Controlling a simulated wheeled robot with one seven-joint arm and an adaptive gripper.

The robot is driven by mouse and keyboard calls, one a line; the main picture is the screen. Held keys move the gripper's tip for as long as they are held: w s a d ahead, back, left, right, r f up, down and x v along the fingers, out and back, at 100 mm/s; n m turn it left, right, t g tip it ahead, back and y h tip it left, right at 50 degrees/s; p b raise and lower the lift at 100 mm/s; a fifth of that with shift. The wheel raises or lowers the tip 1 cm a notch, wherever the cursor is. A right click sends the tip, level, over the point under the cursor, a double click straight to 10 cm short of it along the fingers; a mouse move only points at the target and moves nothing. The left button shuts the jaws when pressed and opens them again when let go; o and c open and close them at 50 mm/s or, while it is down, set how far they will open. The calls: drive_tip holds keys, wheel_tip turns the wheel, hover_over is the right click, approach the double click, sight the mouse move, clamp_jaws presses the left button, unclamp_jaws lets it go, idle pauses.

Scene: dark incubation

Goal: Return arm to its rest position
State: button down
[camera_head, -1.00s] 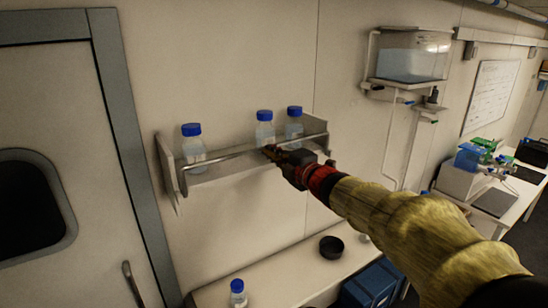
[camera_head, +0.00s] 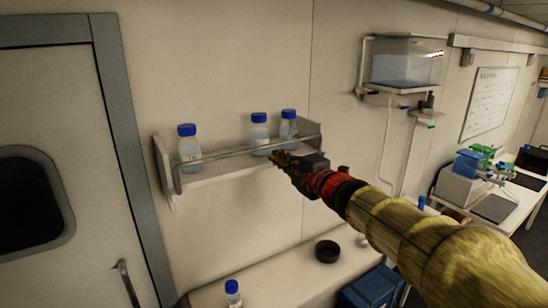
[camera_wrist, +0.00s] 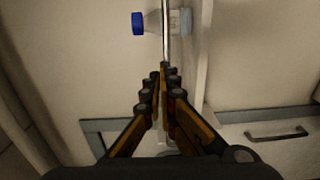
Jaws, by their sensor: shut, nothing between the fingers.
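My arm reaches from the lower right of the head view toward the wall shelf (camera_head: 215,178). My gripper (camera_head: 276,157) is at the shelf's front, just right of its middle, near the front rail. Its fingers are closed together and empty. The gripper also shows in the wrist view (camera_wrist: 165,72), with the fingertips meeting near the metal rail (camera_wrist: 167,30). Whether they touch the rail I cannot tell.
Blue-capped bottles stand on the shelf: a left one (camera_head: 189,150), a middle one (camera_head: 259,135) and a right one (camera_head: 288,126). Below are a counter (camera_head: 280,278), a black dish (camera_head: 327,251) and another bottle (camera_head: 233,294). A door (camera_head: 75,110) is left; a bench is right.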

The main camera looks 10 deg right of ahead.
drive_tip(key=r+v, duration=0.1)
drive_tip(key=v, duration=0.4)
drive_tip(key=s+d+f+m+g+h, duration=0.2)
drive_tip(key=d+f+m+h, duration=0.7)
drive_tip(key=d, duration=0.3)
drive_tip(key=s+d+f+m+g+b, duration=0.3)
drive_tip(key=s+f+m, duration=0.3)
drive_tip(key=s+f, duration=0.15)
drive_tip(key=s+a+f+m+g+y+b, duration=0.1)
drive_tip(key=s+a+f+b, duration=0.4)
drive_tip(key=f, duration=0.5)
drive_tip(key=s+a+f+m+g+y+b, duration=0.1)
drive_tip(key=s+a+f+m+g+b, duration=0.2)
drive_tip(key=s+f+b, duration=0.6)
drive_tip(key=s+a+f+m+g+y+b, duration=0.1)
drive_tip(key=s+a+f+m+g+b, duration=0.1)
drive_tip(key=s+a+f+b, duration=0.5)
drive_tip(key=s+f, duration=0.3)
drive_tip(key=f, duration=0.3)
drive_tip(key=shift+a+m+y, duration=0.3)
drive_tip(key=shift+a, duration=0.1)
